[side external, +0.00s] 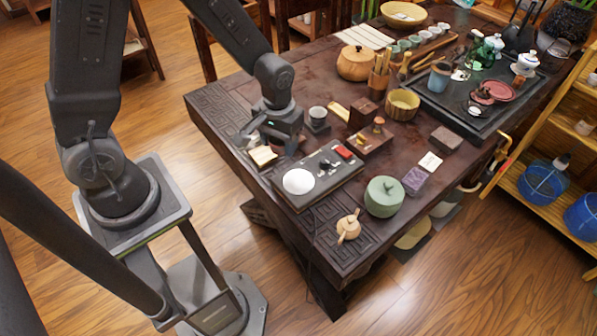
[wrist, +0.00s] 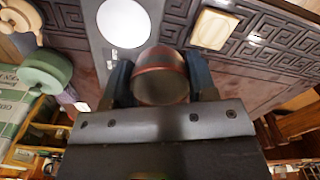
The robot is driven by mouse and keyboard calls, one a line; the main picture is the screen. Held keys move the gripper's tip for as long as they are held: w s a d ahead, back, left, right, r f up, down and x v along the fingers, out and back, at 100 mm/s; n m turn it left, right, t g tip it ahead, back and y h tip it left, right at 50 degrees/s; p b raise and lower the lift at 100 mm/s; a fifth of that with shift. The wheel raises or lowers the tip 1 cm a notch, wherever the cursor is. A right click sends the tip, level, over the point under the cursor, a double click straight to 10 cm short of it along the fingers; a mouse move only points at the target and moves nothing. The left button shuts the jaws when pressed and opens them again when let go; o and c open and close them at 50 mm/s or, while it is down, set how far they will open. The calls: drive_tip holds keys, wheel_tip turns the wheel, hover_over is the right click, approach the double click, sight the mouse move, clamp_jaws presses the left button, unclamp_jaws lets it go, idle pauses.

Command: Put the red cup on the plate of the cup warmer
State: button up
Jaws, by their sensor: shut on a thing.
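My gripper (wrist: 160,82) is shut on the red cup (wrist: 160,70), with a finger on either side of it in the wrist view. In the side external view my gripper (side external: 277,142) is low over the table's left part, and the cup is mostly hidden there. The cup warmer (side external: 322,182) is a flat dark slab with a round white plate (side external: 298,181) at its near end. The plate also shows in the wrist view (wrist: 124,22), above and left of the cup. The cup is beside the plate, not over it. Its height above the table is hard to tell.
A cream block (side external: 263,156) lies close to my gripper.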

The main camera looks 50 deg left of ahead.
hover_over(299, 181)
wheel_tip(299, 181, down, 3)
drive_tip(key=shift+s+f, duration=0.1)
drive_tip(key=shift+f, duration=2)
drive_tip(key=shift+f, duration=0.15)
drive_tip(key=o, duration=0.9)
